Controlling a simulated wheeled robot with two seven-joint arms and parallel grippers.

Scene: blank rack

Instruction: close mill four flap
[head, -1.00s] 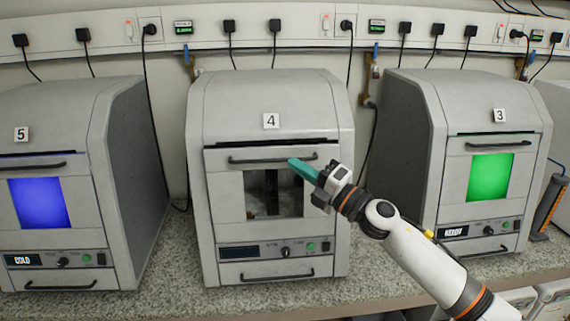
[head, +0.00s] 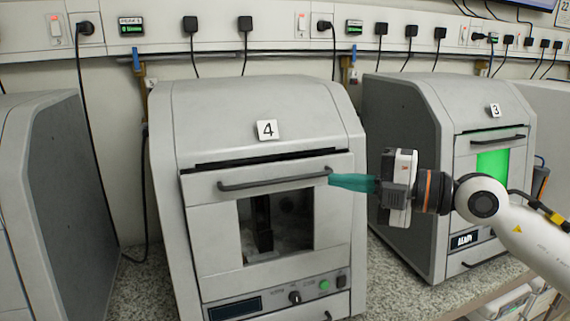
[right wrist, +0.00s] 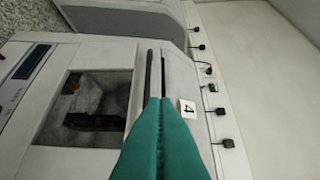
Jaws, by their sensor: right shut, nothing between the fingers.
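Mill four (head: 268,108), a grey cabinet with a "4" label, stands at the middle of the head view. Its front flap (head: 216,233) has a dark window (head: 275,222) and a long dark bar handle (head: 270,183). A dark gap (head: 270,155) runs along the flap's top edge. My right gripper (head: 334,180) has teal fingers, shut and empty, pointing left at the handle's right end. I cannot tell whether they touch it. In the right wrist view the fingertips (right wrist: 165,102) lie by the handle (right wrist: 149,72) and the gap. My left gripper is not in view.
Mill three (head: 400,130), with a green window, stands at the right behind my right arm. Another grey cabinet (head: 45,180) is cut off at the left. All stand on a speckled counter (head: 145,275). Cables and plugs hang from the wall rail behind.

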